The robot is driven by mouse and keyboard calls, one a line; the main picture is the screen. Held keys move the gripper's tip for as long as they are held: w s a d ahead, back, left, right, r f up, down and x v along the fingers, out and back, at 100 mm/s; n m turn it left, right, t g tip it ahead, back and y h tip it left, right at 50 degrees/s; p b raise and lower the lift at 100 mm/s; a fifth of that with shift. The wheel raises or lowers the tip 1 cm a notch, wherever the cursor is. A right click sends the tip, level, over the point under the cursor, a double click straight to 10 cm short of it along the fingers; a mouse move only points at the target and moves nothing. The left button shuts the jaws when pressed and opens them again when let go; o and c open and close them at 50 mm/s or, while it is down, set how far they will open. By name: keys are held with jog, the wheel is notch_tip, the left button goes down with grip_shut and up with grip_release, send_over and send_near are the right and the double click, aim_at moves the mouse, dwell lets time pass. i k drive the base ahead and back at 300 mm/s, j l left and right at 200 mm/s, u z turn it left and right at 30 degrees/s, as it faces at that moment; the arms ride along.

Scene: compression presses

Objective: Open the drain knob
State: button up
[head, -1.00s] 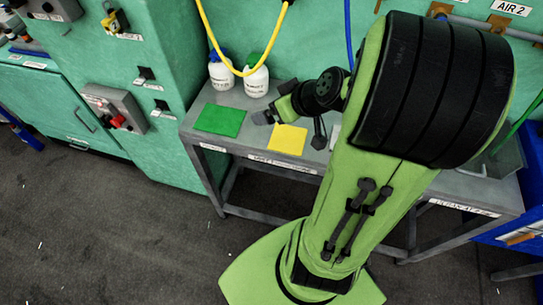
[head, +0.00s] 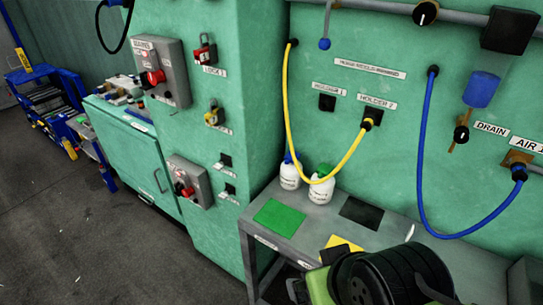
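The drain knob (head: 461,135) is a small black knob with a light mark. It sits on a brass-coloured fitting under a blue filter bowl (head: 482,90), left of the DRAIN label (head: 492,128) on the green wall at the right. My gripper (head: 312,275) is at the bottom edge, low over the grey table and well below and left of the knob. Only dark parts of it show beside my green and black arm, and the frame edge cuts it off. Its opening and anything between its fingers cannot be made out.
The grey table (head: 262,228) carries a green mat (head: 279,217), a black mat (head: 361,212), a yellow mat and two white bottles (head: 320,188). A yellow hose (head: 291,110) and a blue hose (head: 421,150) hang on the wall. The blue hose loops below the knob.

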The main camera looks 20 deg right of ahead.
aim_at(460, 136)
jog(key=z, duration=1.65)
